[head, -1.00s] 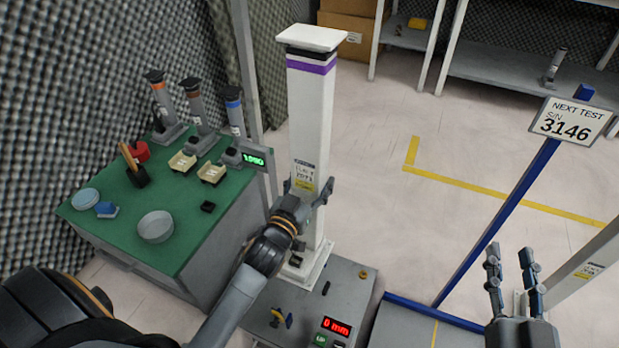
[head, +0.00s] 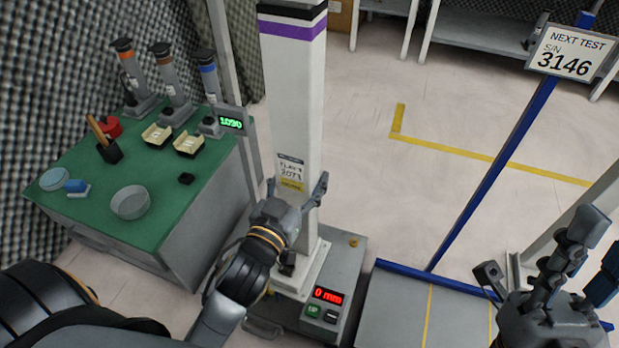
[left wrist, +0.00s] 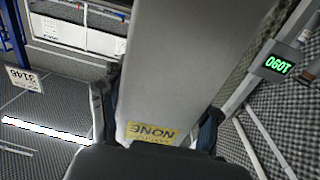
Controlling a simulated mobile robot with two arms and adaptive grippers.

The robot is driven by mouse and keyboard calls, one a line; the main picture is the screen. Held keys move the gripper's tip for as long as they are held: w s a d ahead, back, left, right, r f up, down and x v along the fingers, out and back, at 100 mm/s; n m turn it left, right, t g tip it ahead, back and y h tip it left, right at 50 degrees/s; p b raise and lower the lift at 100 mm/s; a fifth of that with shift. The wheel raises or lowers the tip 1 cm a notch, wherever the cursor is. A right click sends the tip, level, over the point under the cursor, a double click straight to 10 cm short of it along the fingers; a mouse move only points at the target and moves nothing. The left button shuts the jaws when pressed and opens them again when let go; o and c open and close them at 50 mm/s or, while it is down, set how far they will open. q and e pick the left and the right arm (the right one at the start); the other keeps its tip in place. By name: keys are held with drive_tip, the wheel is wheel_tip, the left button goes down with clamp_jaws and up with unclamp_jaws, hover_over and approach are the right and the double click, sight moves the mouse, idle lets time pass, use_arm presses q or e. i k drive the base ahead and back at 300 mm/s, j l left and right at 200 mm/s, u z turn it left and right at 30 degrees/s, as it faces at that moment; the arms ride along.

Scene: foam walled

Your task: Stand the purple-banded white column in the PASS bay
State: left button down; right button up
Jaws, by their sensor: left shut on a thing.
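The purple-banded white column (head: 290,100) stands upright on a low grey machine in the head view, its top cut off by the frame. It carries a label with a yellow strip, and the left wrist view shows its shaft (left wrist: 185,60) close up. My left gripper (head: 296,195) is shut around the shaft at about label height, one finger on each side. My right gripper (head: 590,255) is at the lower right, open and empty, apart from the column. No PASS marking is readable in these frames.
The grey machine (head: 342,280) has a red "0 mm" display. A green-topped bench (head: 90,195) with several banded cylinders is left. A blue-edged grey platform (head: 395,315) and a blue post with a "NEXT TEST 3146" sign (head: 572,52) are right. Floor beyond is open, with yellow tape (head: 470,155).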

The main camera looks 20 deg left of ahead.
sight(396, 310)
drive_tip(key=l+u, duration=0.25)
drive_tip(key=l, duration=0.55)
drive_tip(key=k+l+u, duration=0.25)
drive_tip(key=l, duration=0.55)
drive_tip(key=i+l, duration=0.05)
drive_tip(key=i, duration=0.05)
